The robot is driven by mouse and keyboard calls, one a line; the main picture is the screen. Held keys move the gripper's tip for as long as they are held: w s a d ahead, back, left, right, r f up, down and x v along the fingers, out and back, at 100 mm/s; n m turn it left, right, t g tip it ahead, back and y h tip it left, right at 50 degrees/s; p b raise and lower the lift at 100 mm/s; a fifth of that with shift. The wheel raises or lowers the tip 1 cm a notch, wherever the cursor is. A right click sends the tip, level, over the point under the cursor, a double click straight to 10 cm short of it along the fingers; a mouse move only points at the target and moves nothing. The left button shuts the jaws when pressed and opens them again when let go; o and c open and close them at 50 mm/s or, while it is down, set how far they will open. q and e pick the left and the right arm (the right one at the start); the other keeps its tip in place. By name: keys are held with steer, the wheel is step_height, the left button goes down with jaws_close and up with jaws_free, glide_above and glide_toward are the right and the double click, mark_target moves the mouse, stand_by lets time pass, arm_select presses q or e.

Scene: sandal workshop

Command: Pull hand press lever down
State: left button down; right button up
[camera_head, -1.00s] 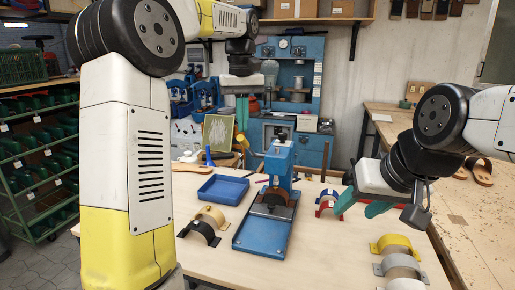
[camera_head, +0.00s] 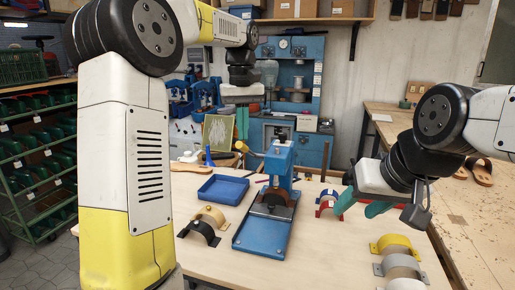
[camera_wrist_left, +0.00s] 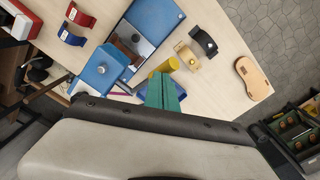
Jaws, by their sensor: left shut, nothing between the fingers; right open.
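The blue hand press (camera_head: 279,160) stands upright on the table, its flat base plate (camera_head: 262,236) towards me. Its lever ends in a yellow handle (camera_head: 240,146) to the left of the press head. The handle also shows in the left wrist view (camera_wrist_left: 168,66), close by the fingertips. My left gripper (camera_head: 241,124) is shut and empty, pointing down just above the handle; I cannot tell whether it touches. Its green fingers also show in the left wrist view (camera_wrist_left: 162,92). My right gripper (camera_head: 368,206) is open and empty, to the right of the press.
A blue tray (camera_head: 224,197) lies left of the press, with black and tan curved pieces (camera_head: 200,229) in front of it. Red and blue curved pieces (camera_head: 328,203) lie near my right gripper. Yellow and grey ones (camera_head: 396,246) lie at the front right.

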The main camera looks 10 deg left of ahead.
arm_select(q)
steer(key=shift+f, duration=1.3)
